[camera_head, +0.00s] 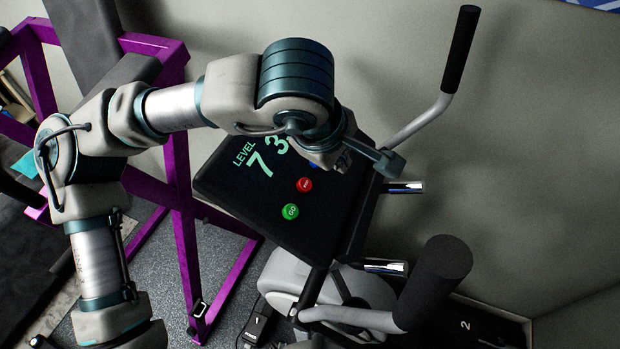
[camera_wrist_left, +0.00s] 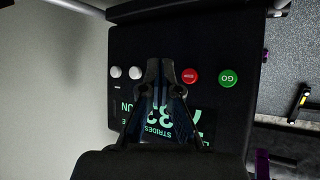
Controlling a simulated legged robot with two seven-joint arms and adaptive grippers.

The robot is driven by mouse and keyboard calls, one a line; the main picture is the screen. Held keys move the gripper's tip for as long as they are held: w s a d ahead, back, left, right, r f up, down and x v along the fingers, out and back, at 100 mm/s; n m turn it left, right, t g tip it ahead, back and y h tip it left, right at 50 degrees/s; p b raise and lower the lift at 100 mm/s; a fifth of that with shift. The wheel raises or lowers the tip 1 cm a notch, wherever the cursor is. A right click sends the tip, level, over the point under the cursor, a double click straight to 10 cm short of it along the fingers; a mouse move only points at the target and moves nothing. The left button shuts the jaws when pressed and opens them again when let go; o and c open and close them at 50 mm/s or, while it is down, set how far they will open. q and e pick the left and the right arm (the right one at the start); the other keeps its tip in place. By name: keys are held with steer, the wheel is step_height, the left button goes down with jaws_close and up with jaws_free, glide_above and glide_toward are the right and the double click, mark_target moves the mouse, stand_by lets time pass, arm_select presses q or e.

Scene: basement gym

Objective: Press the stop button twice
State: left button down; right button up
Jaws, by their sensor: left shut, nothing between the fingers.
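The console (camera_head: 235,190) of an exercise machine has a dark tilted face with green display text reading "LEVEL 7" and more digits. The round red stop button (camera_head: 304,185) is on it, beside the green GO button (camera_head: 291,211). In the left wrist view the red button (camera_wrist_left: 190,76) is just right of my fingertips, with the green button (camera_wrist_left: 229,78) further right. My left gripper (camera_head: 392,163) is shut and empty, over the console's right part. In the left wrist view its fingertips (camera_wrist_left: 160,67) lie between the white knobs and the red button; contact cannot be told. My right gripper is not in view.
Two white knobs (camera_wrist_left: 126,72) sit left of my fingertips in the wrist view. The machine's black-gripped handles (camera_head: 460,50) rise beside the console, one at the back and another (camera_head: 437,280) in front. A purple rack frame (camera_head: 183,225) stands left. A grey wall is behind.

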arm_select(q)
steer(key=b, duration=0.5)
glide_above(310, 189)
steer(key=d, duration=0.3)
steer(key=f, duration=0.6)
steer(key=shift+s+a+f, duration=0.1)
steer(key=shift+s+f, duration=0.15)
steer(key=shift+s, duration=0.1)
steer(key=shift+w+a+f+b, duration=0.3)
steer(key=shift+a+f+b, duration=0.25)
steer(key=shift+a, duration=0.2)
steer(key=shift+a+f, duration=0.15)
steer(key=shift+a, duration=0.55)
steer(key=shift+d, duration=0.85)
steer(key=shift+a, duration=0.75)
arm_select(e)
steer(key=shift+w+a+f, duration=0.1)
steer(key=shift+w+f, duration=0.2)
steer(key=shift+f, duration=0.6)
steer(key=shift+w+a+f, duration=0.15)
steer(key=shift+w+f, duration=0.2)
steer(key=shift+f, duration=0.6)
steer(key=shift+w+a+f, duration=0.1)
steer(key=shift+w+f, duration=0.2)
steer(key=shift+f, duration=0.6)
arm_select(q)
steer(key=shift+d, duration=0.1)
